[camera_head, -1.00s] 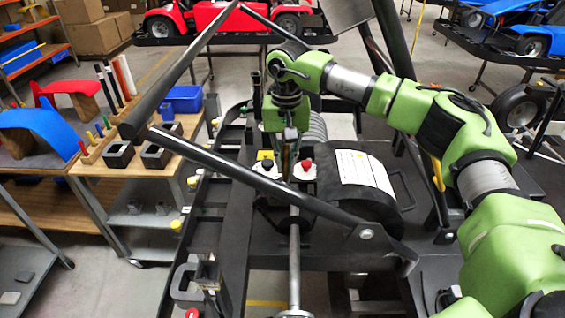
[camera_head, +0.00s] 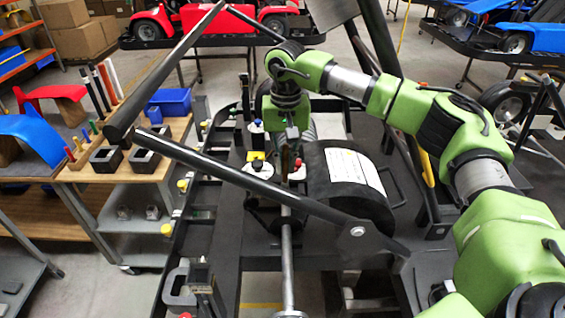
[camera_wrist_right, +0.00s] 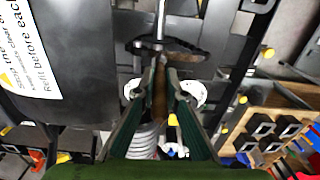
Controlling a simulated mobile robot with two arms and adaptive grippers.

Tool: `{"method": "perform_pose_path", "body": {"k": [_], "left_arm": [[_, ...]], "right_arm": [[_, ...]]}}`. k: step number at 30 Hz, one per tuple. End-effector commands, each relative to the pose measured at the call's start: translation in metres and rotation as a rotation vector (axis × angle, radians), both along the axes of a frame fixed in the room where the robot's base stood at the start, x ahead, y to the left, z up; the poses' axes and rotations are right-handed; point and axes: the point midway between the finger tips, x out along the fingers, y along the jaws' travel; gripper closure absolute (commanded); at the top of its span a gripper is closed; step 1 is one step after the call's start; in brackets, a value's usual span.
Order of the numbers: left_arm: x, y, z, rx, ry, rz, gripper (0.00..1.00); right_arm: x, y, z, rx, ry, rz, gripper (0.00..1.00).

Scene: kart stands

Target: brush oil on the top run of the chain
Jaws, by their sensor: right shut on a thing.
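My right gripper (camera_head: 286,165) reaches down over the kart stand's rear axle (camera_head: 287,250). In the right wrist view, its fingers (camera_wrist_right: 162,100) are shut on a thin brown handle, which I take to be the brush (camera_wrist_right: 160,92). The bristle end cannot be made out. Just beyond the fingertips, across the axle, is a dark round part with a brownish band (camera_wrist_right: 180,53). It may be the sprocket and chain; the links are too small to tell, and contact cannot be judged. My left gripper is not in view.
White-based parts with a yellow top (camera_head: 257,164) and a red top (camera_head: 298,170) flank the gripper. A black drum-like housing (camera_head: 322,170) with a white label stands at right. A dark bar (camera_head: 250,182) crosses in front. A cart with black holders (camera_head: 147,162) and a blue bin (camera_head: 168,101) stands left.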

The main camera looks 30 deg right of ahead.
Motion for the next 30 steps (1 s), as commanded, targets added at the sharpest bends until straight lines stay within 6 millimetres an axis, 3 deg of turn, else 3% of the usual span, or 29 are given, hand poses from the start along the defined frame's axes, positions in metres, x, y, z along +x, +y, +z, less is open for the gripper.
{"method": "perform_pose_path", "body": {"k": [9, 30], "left_arm": [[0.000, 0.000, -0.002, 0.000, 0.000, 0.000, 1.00], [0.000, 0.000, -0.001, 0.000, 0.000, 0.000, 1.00]], "right_arm": [[-0.003, -0.007, 0.000, 0.000, 0.000, -0.001, 1.00], [0.006, 0.012, 0.000, 0.001, 0.001, 0.000, 1.00]]}}
